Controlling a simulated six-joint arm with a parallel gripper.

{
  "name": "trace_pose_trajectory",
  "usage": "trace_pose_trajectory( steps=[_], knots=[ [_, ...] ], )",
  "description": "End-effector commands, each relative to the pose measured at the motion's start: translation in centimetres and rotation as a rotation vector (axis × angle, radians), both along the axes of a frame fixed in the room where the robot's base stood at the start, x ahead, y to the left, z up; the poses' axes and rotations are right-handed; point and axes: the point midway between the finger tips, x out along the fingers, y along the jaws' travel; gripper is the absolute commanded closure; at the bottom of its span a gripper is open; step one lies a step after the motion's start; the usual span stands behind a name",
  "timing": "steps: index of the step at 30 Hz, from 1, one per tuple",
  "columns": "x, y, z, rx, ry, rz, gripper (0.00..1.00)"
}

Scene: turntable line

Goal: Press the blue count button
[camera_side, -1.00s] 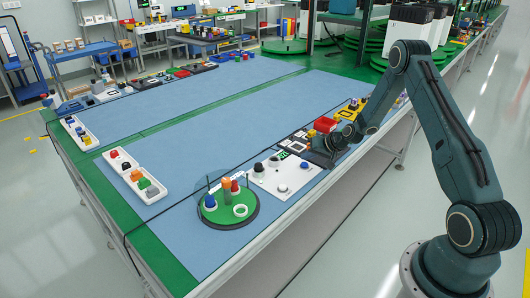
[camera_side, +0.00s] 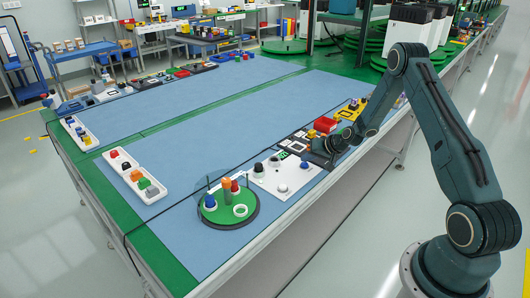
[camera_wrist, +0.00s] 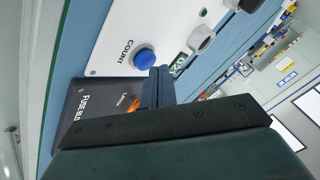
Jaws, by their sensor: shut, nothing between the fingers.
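The blue count button (camera_wrist: 144,59) is a round dome on a white panel (camera_wrist: 112,50), beside the printed word COUNT in the wrist view. The white panel also shows in the side view (camera_side: 271,181), at the front edge of the blue table. My gripper (camera_wrist: 161,72) has its fingers together with nothing between them. In the wrist view the fingertips appear just to the right of the button, with a small gap in the picture. In the side view my gripper (camera_side: 318,153) is low at the right end of the panel. The height of the fingertips above the panel is unclear.
A dark fuse box (camera_wrist: 95,108) with an orange part adjoins the panel. A green display (camera_wrist: 179,63) and a grey knob (camera_wrist: 200,40) are near the fingers. A green turntable (camera_side: 230,216) with several posts stands left of the panel.

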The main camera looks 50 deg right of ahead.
Motion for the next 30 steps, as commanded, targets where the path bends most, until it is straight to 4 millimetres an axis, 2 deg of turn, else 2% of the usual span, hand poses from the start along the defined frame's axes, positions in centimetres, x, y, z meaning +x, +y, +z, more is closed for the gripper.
trace_pose_trajectory(
  steps=[30],
  knots=[
    [0.00, 0.01, -0.84, 0.000, 0.001, 0.001, 1.00]
  ],
)
